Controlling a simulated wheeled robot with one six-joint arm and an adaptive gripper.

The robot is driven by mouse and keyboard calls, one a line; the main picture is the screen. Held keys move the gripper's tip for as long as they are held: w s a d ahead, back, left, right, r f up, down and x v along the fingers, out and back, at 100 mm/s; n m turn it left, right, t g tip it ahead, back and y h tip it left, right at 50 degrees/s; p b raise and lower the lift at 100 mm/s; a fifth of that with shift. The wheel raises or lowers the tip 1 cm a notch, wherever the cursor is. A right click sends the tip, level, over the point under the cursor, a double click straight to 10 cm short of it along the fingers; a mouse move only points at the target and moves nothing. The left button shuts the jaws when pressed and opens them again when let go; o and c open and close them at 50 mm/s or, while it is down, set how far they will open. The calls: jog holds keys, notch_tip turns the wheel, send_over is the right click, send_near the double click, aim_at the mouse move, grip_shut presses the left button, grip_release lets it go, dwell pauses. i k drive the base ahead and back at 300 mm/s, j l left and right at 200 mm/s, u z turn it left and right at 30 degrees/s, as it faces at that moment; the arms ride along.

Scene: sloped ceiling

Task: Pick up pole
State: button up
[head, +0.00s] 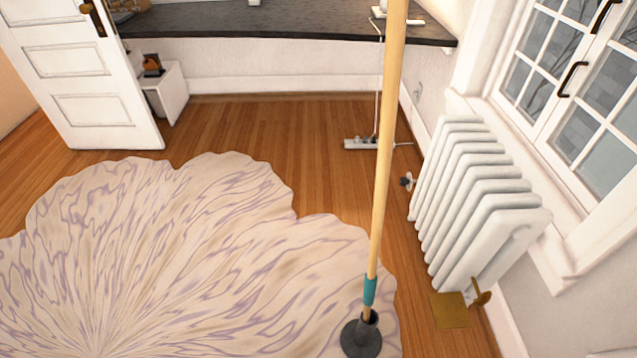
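A long, light wooden pole (386,150) stands nearly upright close in front of me, right of centre in the head view. Its top runs out of the upper edge of the picture. A teal band (370,290) wraps its lower end, which sits in a dark round rubber cup (361,338) resting on the rug's right edge. My gripper is not in view, and nothing is seen touching the pole.
A pale, purple-veined rug (150,260) covers the left floor. A white radiator (470,200) stands right, under a window. A thin-handled flat-headed tool (368,144) stands behind the pole. A dark counter (280,22) spans the back; an open white door (85,80) is left.

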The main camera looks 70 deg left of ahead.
aim_at(397, 10)
jog(key=u, duration=2.25)
jog(key=i+l+u, duration=0.1)
jog(key=l, duration=0.2)
jog(key=i+l+u, duration=0.15)
jog(key=j+z, duration=0.15)
jog(key=j, duration=0.35)
jog(key=k+j+z, duration=0.2)
jog(key=j, duration=0.3)
jog(key=j+z, duration=0.15)
jog(key=j, duration=0.35)
jog(key=k+j+z, duration=0.2)
jog(key=j, duration=0.3)
jog(key=i, duration=0.1)
